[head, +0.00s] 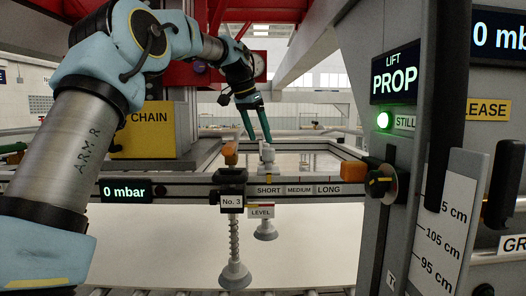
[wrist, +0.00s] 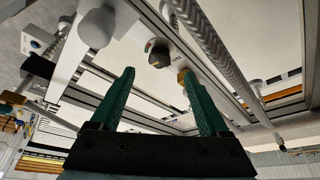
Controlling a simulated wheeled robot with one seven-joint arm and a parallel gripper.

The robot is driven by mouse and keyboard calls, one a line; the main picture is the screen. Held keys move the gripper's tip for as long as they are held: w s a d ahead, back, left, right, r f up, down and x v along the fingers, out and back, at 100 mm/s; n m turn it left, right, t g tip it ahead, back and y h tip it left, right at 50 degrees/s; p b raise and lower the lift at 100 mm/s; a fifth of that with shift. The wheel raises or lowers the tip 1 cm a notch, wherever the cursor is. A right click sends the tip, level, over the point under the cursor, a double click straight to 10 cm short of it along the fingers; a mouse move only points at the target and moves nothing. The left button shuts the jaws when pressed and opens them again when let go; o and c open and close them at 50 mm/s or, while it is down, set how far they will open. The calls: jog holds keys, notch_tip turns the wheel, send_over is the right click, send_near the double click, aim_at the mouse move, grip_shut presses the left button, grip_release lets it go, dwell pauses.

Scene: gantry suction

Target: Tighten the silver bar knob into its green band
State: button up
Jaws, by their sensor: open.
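A pale silver-grey knob (head: 267,154) stands on the frame rail behind the SHORT label in the head view, and looks like the silver bar knob. My gripper (head: 259,140) is open, pointing down, with its two green fingers apart just above and slightly left of this knob. No green band can be made out on the knob. Whether a fingertip touches anything is unclear.
An orange-topped black block marked No. 3 (head: 231,200) stands left of the knob, with a suction cup (head: 235,275) hanging below. A dial with a black handle (head: 378,182) and an orange block (head: 353,171) are at right.

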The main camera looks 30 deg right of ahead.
jog(key=shift+v, duration=2.3)
jog(key=s+d+n+t+y+b, duration=0.3)
jog(key=d+n+y, duration=0.15)
jog(key=n, duration=0.95)
jog(key=shift+h, duration=0.35)
jog(key=x, duration=1)
jog(key=shift+f, duration=0.35)
grip_shut()
